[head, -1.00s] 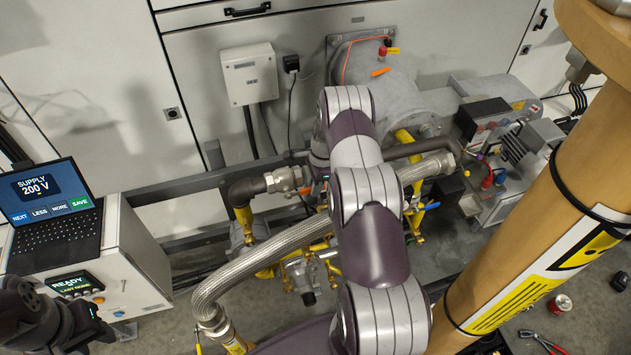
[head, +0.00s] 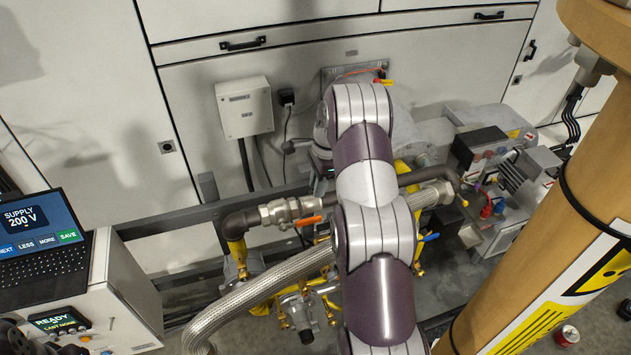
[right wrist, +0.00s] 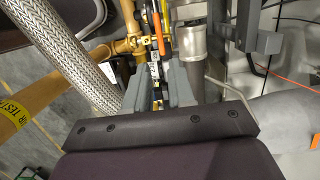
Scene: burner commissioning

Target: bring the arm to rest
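My right arm (head: 375,230) rises from the bottom of the head view and bends down at its far end, in front of the burner pipework. Its gripper is mostly hidden behind the arm there. In the right wrist view my right gripper (right wrist: 157,80) shows two grey fingers apart, with no object held between them. Pipework and an orange lever lie beyond the fingers. Only dark parts of my left arm (head: 12,335) show at the lower left corner of the head view; its fingers cannot be made out.
A braided hose (head: 262,291) curves left of my right arm. A valve with an orange lever (head: 307,221) sits behind it. A laptop (head: 38,235) stands on a cabinet at left. A tan column (head: 545,230) stands at right. A red can (head: 567,334) is on the floor.

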